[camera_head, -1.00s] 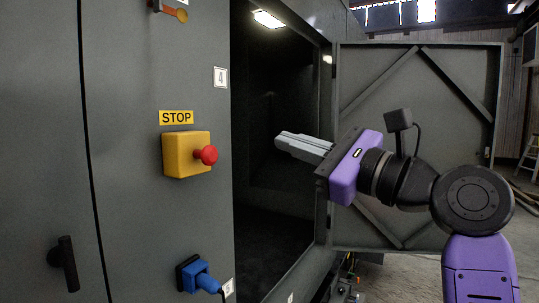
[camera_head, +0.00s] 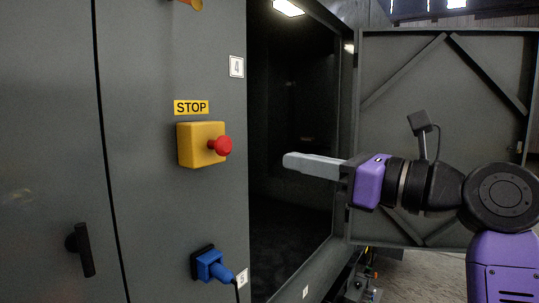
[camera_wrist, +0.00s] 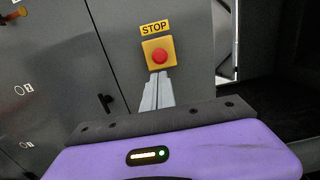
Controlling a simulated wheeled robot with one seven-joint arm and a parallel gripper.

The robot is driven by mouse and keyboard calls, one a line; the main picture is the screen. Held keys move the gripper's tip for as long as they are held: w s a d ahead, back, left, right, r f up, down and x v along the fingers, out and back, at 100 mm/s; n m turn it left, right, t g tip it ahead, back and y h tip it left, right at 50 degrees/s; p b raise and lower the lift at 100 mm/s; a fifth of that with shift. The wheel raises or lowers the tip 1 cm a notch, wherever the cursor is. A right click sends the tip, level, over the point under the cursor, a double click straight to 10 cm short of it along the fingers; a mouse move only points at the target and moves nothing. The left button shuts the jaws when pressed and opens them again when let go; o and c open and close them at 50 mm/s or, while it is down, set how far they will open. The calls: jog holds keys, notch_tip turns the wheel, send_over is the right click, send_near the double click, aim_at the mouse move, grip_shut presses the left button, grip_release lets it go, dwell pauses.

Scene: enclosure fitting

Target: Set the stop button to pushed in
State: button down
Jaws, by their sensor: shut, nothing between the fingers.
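The stop button is a red mushroom head (camera_head: 222,146) on a yellow box (camera_head: 196,150), under a yellow STOP label (camera_head: 191,107) on the grey cabinet front. The head stands out from the box. My gripper (camera_head: 287,160) is shut and empty, to the right of the button and apart from it, with its fingers pointing left. In the wrist view the red button (camera_wrist: 159,56) is straight beyond the shut fingertips (camera_wrist: 160,74), near the top middle.
An open compartment (camera_head: 285,120) lies behind my gripper, with its door (camera_head: 400,100) swung out at right. A blue plug (camera_head: 211,266) with a cable sits below the button. A black handle (camera_head: 82,250) is at lower left.

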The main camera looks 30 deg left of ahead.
aim_at(227, 146)
jog(key=a+p, duration=0.1)
jog(key=a, duration=0.3)
jog(key=a+p, duration=0.1)
jog(key=a, duration=0.3)
jog(key=w+a+p, duration=0.1)
jog(key=a, duration=0.4)
jog(key=shift+a+r, duration=0.1)
jog(key=shift+r, duration=0.25)
jog(key=shift+a, duration=0.1)
jog(key=shift+a+r+p, duration=0.2)
jog(key=shift+a+p, duration=0.25)
jog(key=shift+p, duration=0.55)
jog(key=shift+a+f+p, duration=0.1)
jog(key=shift+a+p, duration=0.15)
jog(key=shift+p, duration=0.05)
